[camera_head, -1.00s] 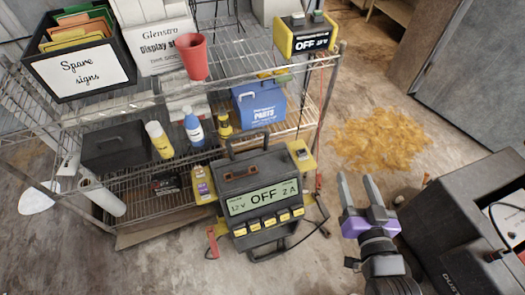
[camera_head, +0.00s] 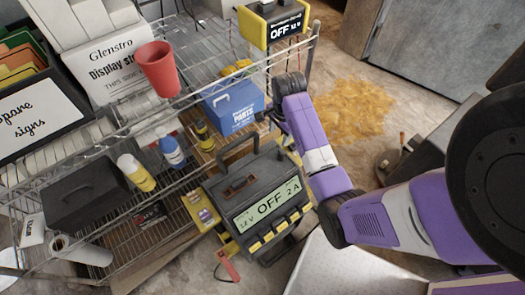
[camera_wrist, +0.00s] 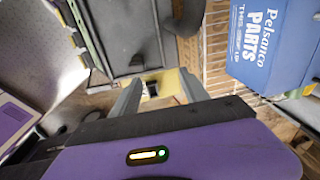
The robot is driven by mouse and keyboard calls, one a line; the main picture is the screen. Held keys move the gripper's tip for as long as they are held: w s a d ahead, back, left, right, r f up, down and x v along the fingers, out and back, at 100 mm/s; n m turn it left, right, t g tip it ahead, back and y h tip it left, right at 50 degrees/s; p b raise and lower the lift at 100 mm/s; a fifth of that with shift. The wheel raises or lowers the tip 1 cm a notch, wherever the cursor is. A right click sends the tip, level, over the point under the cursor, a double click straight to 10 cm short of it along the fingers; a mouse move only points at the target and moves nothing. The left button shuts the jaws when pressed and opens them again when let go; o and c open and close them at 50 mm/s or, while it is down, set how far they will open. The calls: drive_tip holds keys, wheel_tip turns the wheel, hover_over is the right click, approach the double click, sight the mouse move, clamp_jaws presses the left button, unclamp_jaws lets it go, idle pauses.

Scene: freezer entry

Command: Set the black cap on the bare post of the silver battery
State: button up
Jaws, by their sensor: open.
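My gripper (camera_wrist: 158,77) is open in the wrist view, with a grey finger on each side. It is over a yellow ledge (camera_wrist: 170,82) beside the dark charger. A small dark object with a pale part (camera_wrist: 151,88) lies on that ledge, between the fingers in the picture. I cannot tell whether it is the black cap, or whether the fingers touch it. In the head view my arm hides most of the ledge and my fingertips. I cannot clearly make out the silver battery or its bare post.
The charger (camera_head: 245,195) reads OFF beside the wire shelf (camera_head: 100,235). A blue parts box (camera_head: 233,105) stands close to my gripper and shows in the wrist view (camera_wrist: 272,42). A red cup (camera_head: 158,70) stands above. A brown spill (camera_head: 352,112) lies on open floor.

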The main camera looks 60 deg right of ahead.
sight(282, 152)
drive_tip(key=shift+s+a+f+m+g+y, duration=0.15)
drive_tip(key=shift+s+a+m+g+y, duration=0.4)
drive_tip(key=shift+s+a, duration=0.45)
drive_tip(key=shift+a+f+m, duration=0.15)
drive_tip(key=shift+a+m, duration=0.05)
drive_tip(key=shift+m, duration=0.05)
drive_tip(key=f, duration=0.7)
drive_tip(key=shift+s+f, duration=0.25)
drive_tip(key=shift+s, duration=0.05)
clamp_jaws()
